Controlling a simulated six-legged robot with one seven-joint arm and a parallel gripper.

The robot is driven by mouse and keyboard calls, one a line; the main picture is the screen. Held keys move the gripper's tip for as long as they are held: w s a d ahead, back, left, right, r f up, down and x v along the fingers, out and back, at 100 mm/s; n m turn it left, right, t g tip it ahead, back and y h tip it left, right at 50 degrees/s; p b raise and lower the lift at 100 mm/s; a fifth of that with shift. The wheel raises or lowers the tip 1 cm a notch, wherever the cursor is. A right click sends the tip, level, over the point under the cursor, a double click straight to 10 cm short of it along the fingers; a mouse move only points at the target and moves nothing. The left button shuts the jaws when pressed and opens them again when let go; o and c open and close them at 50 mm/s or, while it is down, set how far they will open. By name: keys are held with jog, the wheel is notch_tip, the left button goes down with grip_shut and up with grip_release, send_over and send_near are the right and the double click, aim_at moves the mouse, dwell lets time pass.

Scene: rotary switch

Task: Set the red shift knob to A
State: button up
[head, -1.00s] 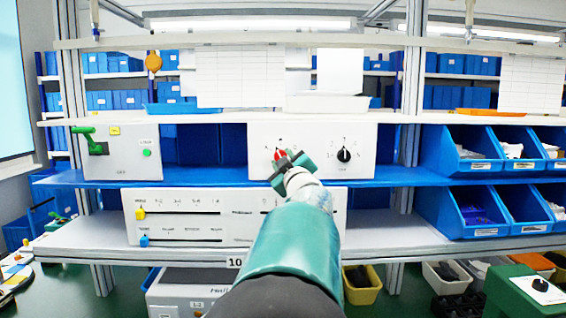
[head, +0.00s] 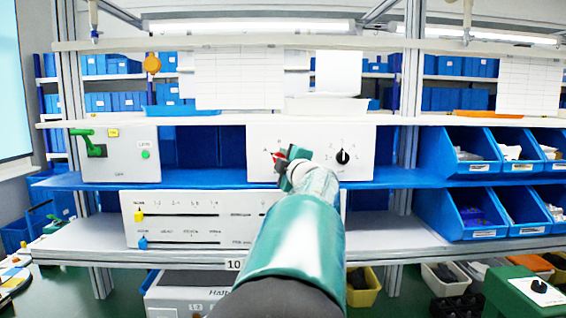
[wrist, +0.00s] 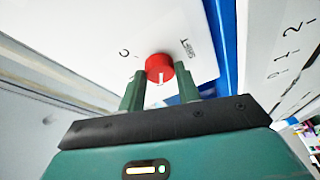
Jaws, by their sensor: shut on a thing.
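The red shift knob (head: 278,155) is on the left half of the white panel on the upper shelf. In the wrist view the round red knob (wrist: 159,66) shows a white pointer line towards my gripper. A letter C is printed to its left and the word SHIFT to its right; the letter A is not readable there. My gripper (head: 288,164) is at the knob, and in the wrist view its green fingers (wrist: 160,82) stand on either side of it, shut on it. The fingers partly hide the knob and its scale in the head view.
A black rotary knob (head: 343,157) with its own scale is to the right on the same panel. A box with a green lever (head: 90,143) stands left. A slider panel (head: 180,203) is on the shelf below, and blue bins (head: 485,215) are at right.

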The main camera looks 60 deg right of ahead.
jog(key=o, duration=1)
jog(key=v, duration=1.3)
jog(key=shift+s+a, duration=0.25)
jog(key=shift+a, duration=0.05)
